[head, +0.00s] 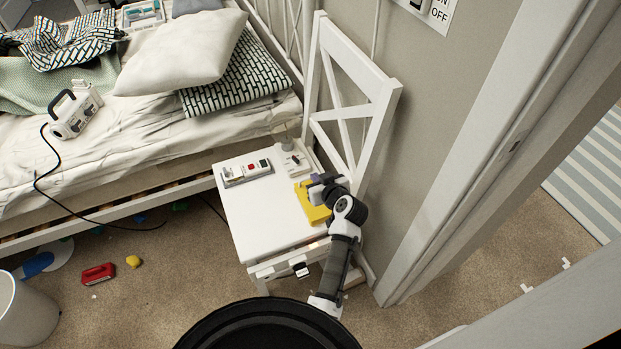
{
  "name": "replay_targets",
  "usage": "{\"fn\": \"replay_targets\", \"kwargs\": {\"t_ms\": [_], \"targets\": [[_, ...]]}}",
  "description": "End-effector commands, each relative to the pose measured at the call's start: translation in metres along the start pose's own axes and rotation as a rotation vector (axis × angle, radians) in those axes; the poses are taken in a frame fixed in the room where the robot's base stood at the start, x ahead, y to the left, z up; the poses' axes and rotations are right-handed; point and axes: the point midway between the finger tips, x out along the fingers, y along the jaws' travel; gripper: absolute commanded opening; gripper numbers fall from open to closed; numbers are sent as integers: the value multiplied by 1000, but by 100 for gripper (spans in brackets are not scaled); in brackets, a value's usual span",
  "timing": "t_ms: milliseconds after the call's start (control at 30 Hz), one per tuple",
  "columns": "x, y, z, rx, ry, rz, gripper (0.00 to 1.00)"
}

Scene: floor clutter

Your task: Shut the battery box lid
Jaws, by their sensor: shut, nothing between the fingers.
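My gripper (318,188) is at the end of my arm, over the right part of a white chair's seat (258,222). It is shut and empty. A yellow flat-looking thing (314,212) lies on the seat under and beside my gripper, which partly covers it. I cannot tell whether they touch. A white and grey box (246,172) with a red part and a dark part lies at the back left of the seat. I cannot tell for sure which thing is the battery box, and no lid shows clearly.
A small pale device (293,158) stands at the seat's back. The chair's backrest (352,90) rises at the right by the wall. A bed (150,150) is to the left, with a corded device (76,110). A red thing (98,273) and a bin (24,315) are on the floor.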

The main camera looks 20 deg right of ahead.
Motion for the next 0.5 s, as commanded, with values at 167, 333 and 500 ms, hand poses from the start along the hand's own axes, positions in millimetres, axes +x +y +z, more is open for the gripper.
{"fn": "replay_targets", "kwargs": {"t_ms": [167,333,500], "targets": [[33,0,2,0,-3,-1,0],[49,0,19,0,-2,-1,0],[56,0,27,-2,-1,1,0]]}}
